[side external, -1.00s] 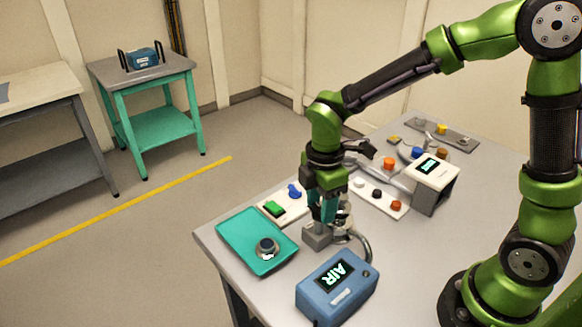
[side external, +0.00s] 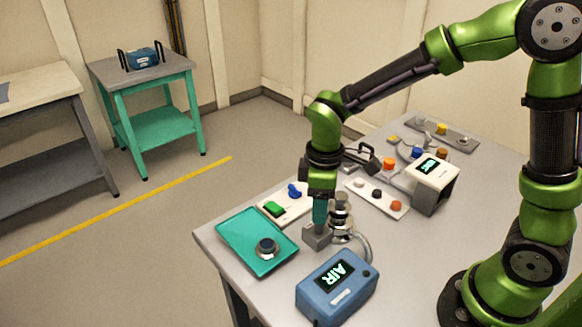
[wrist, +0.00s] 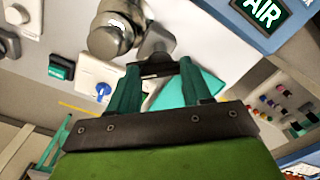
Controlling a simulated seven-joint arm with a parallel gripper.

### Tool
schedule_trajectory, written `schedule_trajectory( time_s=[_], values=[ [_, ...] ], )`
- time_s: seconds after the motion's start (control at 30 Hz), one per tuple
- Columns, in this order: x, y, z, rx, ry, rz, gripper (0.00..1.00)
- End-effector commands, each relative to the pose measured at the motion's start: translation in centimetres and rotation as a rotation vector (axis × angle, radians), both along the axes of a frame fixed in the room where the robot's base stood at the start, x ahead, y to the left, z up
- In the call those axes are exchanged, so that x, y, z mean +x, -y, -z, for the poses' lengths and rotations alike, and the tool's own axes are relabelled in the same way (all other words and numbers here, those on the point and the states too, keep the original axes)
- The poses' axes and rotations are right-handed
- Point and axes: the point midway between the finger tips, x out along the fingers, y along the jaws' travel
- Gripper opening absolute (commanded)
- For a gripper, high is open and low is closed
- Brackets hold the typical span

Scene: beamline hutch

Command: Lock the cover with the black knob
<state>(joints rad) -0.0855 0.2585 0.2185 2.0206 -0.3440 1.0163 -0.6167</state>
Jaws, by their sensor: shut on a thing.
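My gripper (side external: 319,224) points down at the small metal fixture near the front of the table. In the wrist view its two teal fingers (wrist: 160,68) are shut on the black knob (wrist: 152,70), seen as a dark bar between the fingertips. The knob is hidden by the fingers in the side view. A grey block (side external: 316,239) lies right under the fingertips. A round, stepped metal part (side external: 341,219) stands beside it; it also shows in the wrist view (wrist: 113,36). I cannot make out the cover's edge or whether it is locked.
A teal tray (side external: 238,233) with a round dark-topped part (side external: 267,248) lies left. A blue AIR box (side external: 338,290) stands in front, near a grey hose (side external: 362,246). Behind are a white panel with green and blue controls (side external: 284,210), a button strip (side external: 367,195) and a white display box (side external: 432,180).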

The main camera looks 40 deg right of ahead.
Motion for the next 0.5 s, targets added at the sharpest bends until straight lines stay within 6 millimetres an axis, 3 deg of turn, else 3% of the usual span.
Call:
schedule_trajectory(
  time_s=[0.5],
  values=[
    [-0.04,-0.02,-0.05,0.0,0.0,0.435,0.18]
  ],
)
